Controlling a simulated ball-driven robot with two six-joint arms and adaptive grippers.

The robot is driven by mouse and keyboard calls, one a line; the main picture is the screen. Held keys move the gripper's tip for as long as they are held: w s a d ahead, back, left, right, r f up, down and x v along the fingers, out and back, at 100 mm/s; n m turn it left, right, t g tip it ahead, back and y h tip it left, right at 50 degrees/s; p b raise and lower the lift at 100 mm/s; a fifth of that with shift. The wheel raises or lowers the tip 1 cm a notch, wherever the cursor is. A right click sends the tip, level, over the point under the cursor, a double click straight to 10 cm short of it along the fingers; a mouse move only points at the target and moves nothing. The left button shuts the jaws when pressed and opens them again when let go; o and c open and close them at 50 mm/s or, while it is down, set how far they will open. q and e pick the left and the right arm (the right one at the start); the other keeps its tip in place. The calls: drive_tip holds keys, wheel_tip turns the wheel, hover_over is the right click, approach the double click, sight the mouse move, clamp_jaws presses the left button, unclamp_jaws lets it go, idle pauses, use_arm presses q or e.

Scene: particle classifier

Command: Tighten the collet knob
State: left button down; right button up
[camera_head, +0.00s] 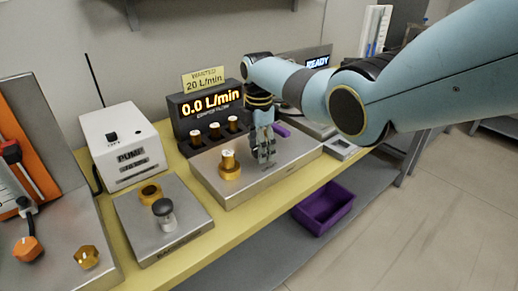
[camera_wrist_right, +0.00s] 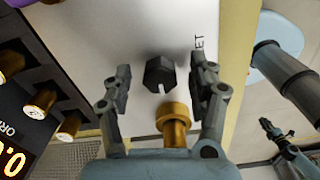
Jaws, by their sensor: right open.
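The dark hexagonal collet knob (camera_wrist_right: 160,73) stands on the steel panel in the right wrist view, beside printed letters ending in "ET". It has a light notch on its rim. My right gripper (camera_wrist_right: 168,78) is open, with one finger on each side of the knob and visible gaps between. In the head view my right gripper (camera_head: 265,158) points down over the steel box (camera_head: 290,160), and I cannot make out the knob there. In the right wrist view, dark finger-like parts (camera_wrist_right: 277,133) at the lower right look like my left gripper; its opening is unclear.
A brass fitting (camera_head: 229,165) stands on the same box, close beside the right gripper; it also shows in the wrist view (camera_wrist_right: 175,122). Behind is a display (camera_head: 210,105) reading 0.0 L/min, with several brass ports. A white pump (camera_head: 125,145) stands left. A purple bin (camera_head: 323,207) sits lower.

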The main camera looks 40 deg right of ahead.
drive_tip(key=c, duration=1.1)
drive_tip(key=shift+c, duration=0.2)
